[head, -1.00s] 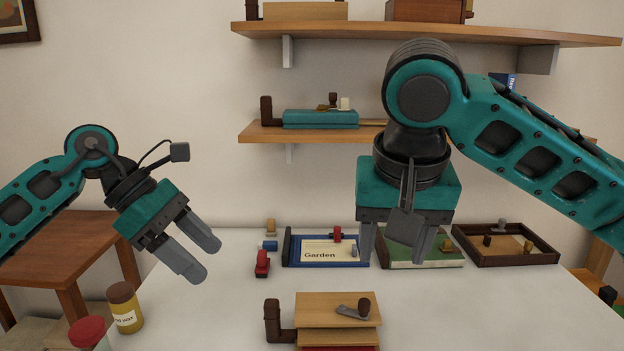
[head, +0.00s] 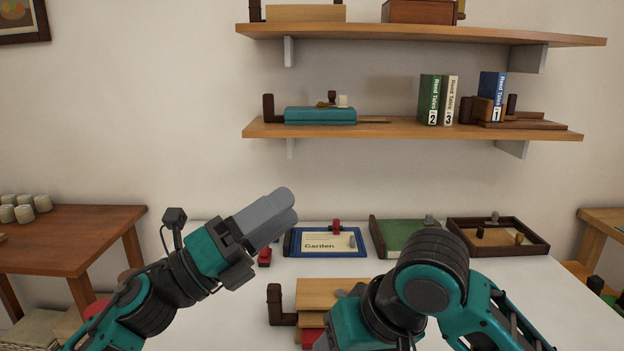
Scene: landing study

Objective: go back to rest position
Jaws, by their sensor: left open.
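My left gripper (head: 268,215) is above the left part of the white table, its fingers pointing up and to the right, open and empty. From this side its two fingers overlap in the picture. My right arm is folded low in front of the table at right of centre. Its fingers are hidden behind or below the wrist, so the right jaws do not show.
Two shelves (head: 375,129) hang behind.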

